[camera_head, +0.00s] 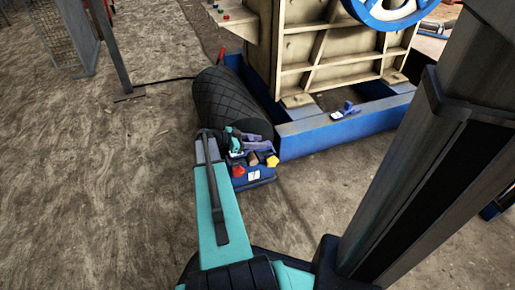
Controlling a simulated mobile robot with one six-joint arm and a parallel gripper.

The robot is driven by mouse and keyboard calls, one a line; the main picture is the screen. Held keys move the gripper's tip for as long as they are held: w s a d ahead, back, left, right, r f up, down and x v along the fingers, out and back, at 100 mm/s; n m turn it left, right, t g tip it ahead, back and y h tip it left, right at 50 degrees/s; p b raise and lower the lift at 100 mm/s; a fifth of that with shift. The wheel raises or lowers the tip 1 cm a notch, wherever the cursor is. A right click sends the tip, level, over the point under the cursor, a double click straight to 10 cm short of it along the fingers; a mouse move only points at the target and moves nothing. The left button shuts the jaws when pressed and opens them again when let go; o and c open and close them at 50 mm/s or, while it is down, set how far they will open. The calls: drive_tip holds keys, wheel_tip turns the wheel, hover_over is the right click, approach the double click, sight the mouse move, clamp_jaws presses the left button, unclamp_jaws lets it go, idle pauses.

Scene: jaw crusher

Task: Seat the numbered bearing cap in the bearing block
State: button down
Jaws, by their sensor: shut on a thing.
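My gripper (248,148) is at the end of my teal arm, low over a small blue box (256,178) with a white label. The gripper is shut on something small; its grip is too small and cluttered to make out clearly. A purple-grey piece (262,144) shows right at the gripper, and I cannot tell for sure if it is the bearing cap. A small blue-purple and white part (347,109) sits on the blue frame to the right; I cannot tell if it is the bearing block. No number can be read.
Red (239,171) and yellow (272,161) pieces lie at the box top. A black ribbed drum (225,97) stands right behind the gripper. The cream crusher body (335,55) rises from its blue frame (335,134). Open dirt floor (120,200) lies left.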

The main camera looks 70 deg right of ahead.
drive_tip(key=shift+f+b, duration=0.9)
drive_tip(key=shift+f, duration=0.75)
drive_tip(key=shift+f, duration=0.1)
drive_tip(key=c, duration=1.2)
unclamp_jaws()
drive_tip(key=shift+w+a+r+p, duration=0.3)
drive_tip(key=shift+w+a+r, duration=0.05)
drive_tip(key=shift+w+r, duration=0.05)
drive_tip(key=p+v, duration=0.4)
drive_tip(key=v, duration=0.6)
drive_tip(key=shift+w+a, duration=0.25)
drive_tip(key=shift+w, duration=0.05)
